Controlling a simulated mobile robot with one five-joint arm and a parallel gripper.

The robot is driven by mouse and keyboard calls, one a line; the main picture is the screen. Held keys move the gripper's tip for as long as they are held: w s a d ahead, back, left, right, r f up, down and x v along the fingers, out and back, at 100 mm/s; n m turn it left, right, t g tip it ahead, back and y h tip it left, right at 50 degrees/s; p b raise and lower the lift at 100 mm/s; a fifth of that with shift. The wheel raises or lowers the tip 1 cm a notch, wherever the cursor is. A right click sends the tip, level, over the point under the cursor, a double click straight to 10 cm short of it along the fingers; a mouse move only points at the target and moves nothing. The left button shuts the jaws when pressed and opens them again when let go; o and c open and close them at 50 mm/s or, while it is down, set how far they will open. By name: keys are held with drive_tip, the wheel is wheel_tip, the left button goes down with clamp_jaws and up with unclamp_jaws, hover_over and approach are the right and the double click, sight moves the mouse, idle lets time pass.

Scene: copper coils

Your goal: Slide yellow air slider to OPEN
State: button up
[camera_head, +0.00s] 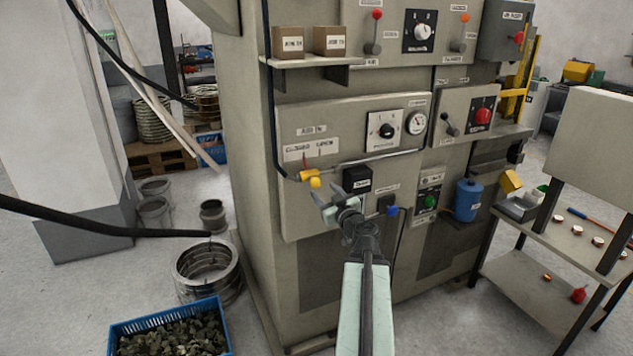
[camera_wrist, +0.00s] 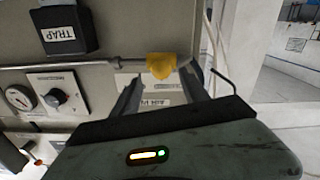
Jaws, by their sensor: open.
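The yellow air slider (camera_head: 314,181) sits on a thin metal pipe on the machine's front panel, under a label plate that reads roughly CLOSED and OPEN. In the wrist view the yellow slider (camera_wrist: 160,66) shows on the pipe, beyond and between my finger tips. My gripper (camera_head: 328,204) is open and empty, just below and right of the slider in the head view. In the wrist view my gripper (camera_wrist: 163,90) has its two dark fingers spread toward the panel. I cannot tell whether either finger touches the slider. The label (camera_wrist: 155,88) is partly hidden by the fingers.
A black box (camera_head: 357,178) marked TRAP sits on the panel right of the slider. A gauge (camera_head: 416,122) and a dial (camera_head: 387,130) are above. A black hose (camera_head: 272,110) runs down the machine's left edge to the pipe's end.

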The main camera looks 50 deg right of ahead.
sight(318, 186)
drive_tip(key=x, duration=0.8)
drive_tip(key=shift+a, duration=0.1)
clamp_jaws()
idle(1.1)
